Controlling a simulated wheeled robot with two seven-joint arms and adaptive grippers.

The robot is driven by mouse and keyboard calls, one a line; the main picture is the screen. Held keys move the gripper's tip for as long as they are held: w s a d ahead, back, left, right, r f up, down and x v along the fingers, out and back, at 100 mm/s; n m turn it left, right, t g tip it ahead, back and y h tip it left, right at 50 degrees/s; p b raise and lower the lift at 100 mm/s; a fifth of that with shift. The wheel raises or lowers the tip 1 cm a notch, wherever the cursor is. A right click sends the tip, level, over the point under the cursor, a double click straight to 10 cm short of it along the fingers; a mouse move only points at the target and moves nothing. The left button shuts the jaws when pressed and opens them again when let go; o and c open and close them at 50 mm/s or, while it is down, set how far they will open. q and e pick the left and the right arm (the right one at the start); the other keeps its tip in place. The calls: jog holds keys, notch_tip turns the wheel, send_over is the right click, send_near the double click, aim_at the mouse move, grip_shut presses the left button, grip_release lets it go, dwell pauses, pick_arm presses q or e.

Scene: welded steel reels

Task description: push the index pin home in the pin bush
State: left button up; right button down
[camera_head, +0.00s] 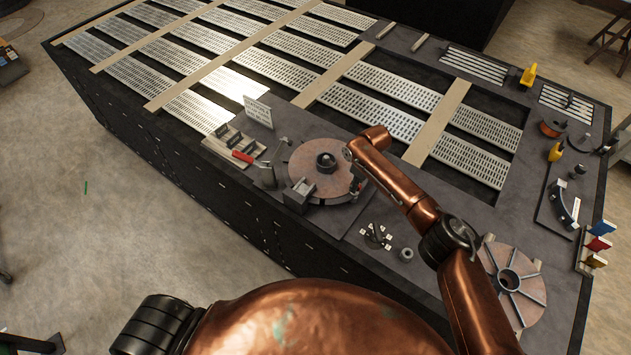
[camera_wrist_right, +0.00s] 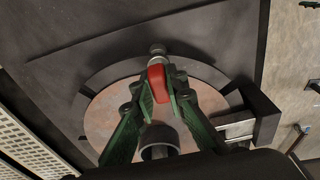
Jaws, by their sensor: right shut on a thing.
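A copper-coloured disc (camera_head: 311,186) with a dark ring rim lies on the bench, with a dark hub (camera_head: 326,161) at its centre. The disc (camera_wrist_right: 104,118) and hub (camera_wrist_right: 159,141) also show in the right wrist view. My right gripper (camera_head: 357,184) is at the disc's right edge. In the wrist view its green fingers (camera_wrist_right: 162,88) are shut on the red grip of the index pin (camera_wrist_right: 156,77). A round grey part (camera_wrist_right: 157,50), apparently the pin bush, lies just beyond the grip at the rim. The pin's shank is hidden, so its depth cannot be told. My left gripper is out of view.
A grey block (camera_head: 298,195) stands at the disc's front left. A rack with a red-handled tool (camera_head: 243,156) and a white card (camera_head: 258,112) are to the left. A spoked reel disc (camera_head: 527,294) lies at right. Slotted plates (camera_head: 395,90) fill the bench behind.

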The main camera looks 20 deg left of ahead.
jog(key=shift+f, duration=0.1)
jog(key=c, duration=2.4)
grip_release()
jog(key=o, duration=0.6)
jog(key=shift+c, duration=0.2)
jog(key=o, duration=0.4)
jog(key=shift+o, duration=0.3)
jog(key=o, duration=0.3)
jog(key=shift+o, duration=0.7)
jog(key=shift+o, duration=1.4)
